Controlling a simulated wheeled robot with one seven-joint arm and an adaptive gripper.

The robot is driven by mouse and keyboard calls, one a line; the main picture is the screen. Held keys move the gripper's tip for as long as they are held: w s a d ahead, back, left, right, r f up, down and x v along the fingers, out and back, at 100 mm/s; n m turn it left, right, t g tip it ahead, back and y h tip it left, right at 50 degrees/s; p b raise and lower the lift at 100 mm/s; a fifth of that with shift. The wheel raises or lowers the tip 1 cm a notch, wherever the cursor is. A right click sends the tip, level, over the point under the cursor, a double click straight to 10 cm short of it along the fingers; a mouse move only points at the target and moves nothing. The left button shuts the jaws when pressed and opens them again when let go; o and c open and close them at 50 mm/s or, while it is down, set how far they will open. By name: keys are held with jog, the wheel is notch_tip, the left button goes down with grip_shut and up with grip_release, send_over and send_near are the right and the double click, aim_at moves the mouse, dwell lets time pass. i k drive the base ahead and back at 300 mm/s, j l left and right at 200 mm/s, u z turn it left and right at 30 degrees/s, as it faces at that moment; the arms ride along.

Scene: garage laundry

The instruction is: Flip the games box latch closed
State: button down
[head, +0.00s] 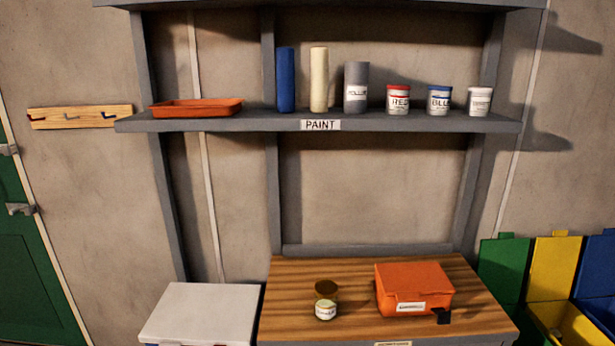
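An orange box (415,282) with a white label on its front sits on the right part of the wooden worktop (290,290). Its lid looks down. A small black piece (442,316) shows at the box's front right corner, low against the worktop; it may be the latch, but it is too small to tell its position. The label's writing is too small to read, so I cannot confirm that this is the games box. My gripper is not in view.
A small labelled jar (325,309) stands left of the box, with a dark round thing (326,287) just behind it. A white-lidded container (203,312) stands left of the worktop. Coloured bins (553,265) stand at right. A paint shelf (250,124) spans above.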

aim_at(443, 316)
jog(key=i+j+z, duration=0.15)
jog(key=j+z, duration=0.25)
jog(key=i+j+z, duration=0.1)
jog(key=z, duration=0.3)
jog(key=j+z, duration=0.4)
